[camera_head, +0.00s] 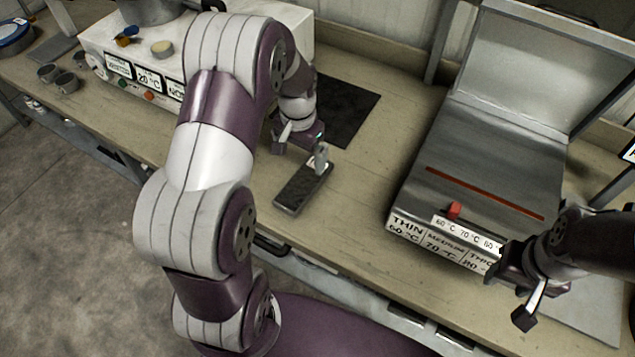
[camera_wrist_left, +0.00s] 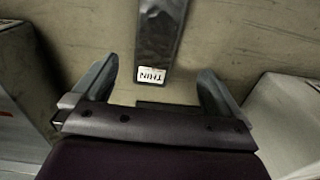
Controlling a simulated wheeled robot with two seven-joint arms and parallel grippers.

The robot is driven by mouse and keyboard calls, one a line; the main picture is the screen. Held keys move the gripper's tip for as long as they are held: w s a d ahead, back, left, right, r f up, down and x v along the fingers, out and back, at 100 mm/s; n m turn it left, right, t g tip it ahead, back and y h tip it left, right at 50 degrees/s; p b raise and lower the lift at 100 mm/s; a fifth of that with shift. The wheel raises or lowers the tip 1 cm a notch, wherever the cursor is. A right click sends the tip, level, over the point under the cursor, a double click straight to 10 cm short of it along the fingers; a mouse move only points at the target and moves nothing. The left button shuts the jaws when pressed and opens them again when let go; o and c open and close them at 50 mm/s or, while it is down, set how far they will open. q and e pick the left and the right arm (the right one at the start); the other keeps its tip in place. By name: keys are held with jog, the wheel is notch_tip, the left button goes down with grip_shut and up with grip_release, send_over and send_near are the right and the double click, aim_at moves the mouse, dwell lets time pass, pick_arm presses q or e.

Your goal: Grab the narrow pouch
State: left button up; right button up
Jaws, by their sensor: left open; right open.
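The narrow pouch (camera_head: 301,190) is a dark, flat strip lying on the worktop in front of my left gripper. In the left wrist view the pouch (camera_wrist_left: 161,35) runs up from between my fingers and has a white label reading THIN at its near end. My left gripper (camera_head: 301,148) is open over the far end of the pouch, and its fingers (camera_wrist_left: 155,85) stand apart on either side of that end. Nothing is held, and I cannot tell the height gap. My right gripper (camera_head: 513,293) is open and empty at the right, near the sealer's front.
A metal sealer (camera_head: 490,150) with a red knob and THIN, MEDIUM and THICK labels stands at the right. A white control box (camera_head: 145,65) stands at the back left. A dark mat (camera_head: 350,110) lies behind my left gripper. Worktop between pouch and sealer is clear.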

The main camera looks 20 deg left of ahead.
aim_at(304, 181)
pick_arm(q)
jog(key=f, duration=0.2)
jog(key=f+p, duration=0.1)
jog(key=f, duration=0.5)
jog(key=shift+d+f, duration=0.25)
jog(key=shift+d, duration=0.1)
jog(key=shift+a+f, duration=0.1)
jog(key=shift+f, duration=0.3)
jog(key=c, duration=1.1)
